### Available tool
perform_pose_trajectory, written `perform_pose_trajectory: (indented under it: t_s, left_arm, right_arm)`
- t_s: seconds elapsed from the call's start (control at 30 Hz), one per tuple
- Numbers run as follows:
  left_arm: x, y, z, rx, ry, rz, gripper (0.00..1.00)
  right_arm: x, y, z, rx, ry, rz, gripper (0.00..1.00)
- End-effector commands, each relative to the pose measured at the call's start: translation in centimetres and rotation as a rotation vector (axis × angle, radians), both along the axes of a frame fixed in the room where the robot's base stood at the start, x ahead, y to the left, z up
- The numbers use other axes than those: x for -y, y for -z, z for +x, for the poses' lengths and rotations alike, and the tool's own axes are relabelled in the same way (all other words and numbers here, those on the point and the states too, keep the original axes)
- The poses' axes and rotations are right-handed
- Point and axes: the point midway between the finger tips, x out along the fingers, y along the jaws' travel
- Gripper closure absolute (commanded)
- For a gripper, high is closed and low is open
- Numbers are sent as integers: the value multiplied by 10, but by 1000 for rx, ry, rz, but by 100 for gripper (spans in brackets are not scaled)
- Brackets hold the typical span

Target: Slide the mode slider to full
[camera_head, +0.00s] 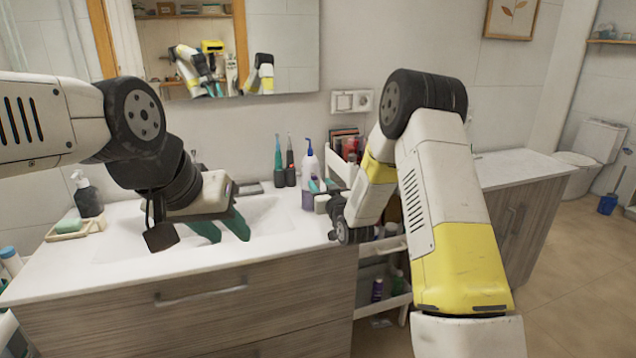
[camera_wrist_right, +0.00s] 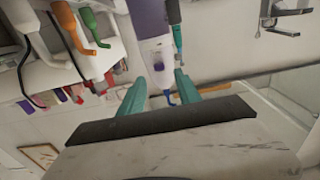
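I cannot pick out a mode slider in either view. My right gripper (camera_head: 316,186) is at the back of the counter, close in front of a white bottle with a purple lower part and a blue pump (camera_head: 309,162). In the right wrist view the picture is turned over; the teal fingers of my right gripper (camera_wrist_right: 160,80) are apart, with the bottle (camera_wrist_right: 155,52) showing beyond and between them. I see nothing held, and cannot tell whether a finger touches the bottle. My left gripper (camera_head: 229,238) has its fingers apart and empty, over the sink's front rim.
Two slim upright brush-like items (camera_head: 278,160) stand left of the bottle. A white cart (camera_head: 392,245) with small items stands right of the vanity. Orange and green handles (camera_wrist_right: 72,25) show in the right wrist view. A soap dispenser (camera_head: 87,197) and soap dish (camera_head: 75,230) sit at left.

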Motion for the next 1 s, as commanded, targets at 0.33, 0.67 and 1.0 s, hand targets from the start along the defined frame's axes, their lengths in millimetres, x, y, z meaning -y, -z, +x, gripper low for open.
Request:
perform_pose_trajectory:
  t_s: [0.33,0.67,1.0]
  left_arm:
    - [0,0,0,0,0,0,64]
    - [0,0,0,0,0,0,64]
    - [0,0,0,0,0,0,64]
  right_arm:
    - [-13,0,39,-1,0,1,60]
    - [-13,0,42,-2,1,0,68]
    - [-13,0,41,-2,1,0,100]
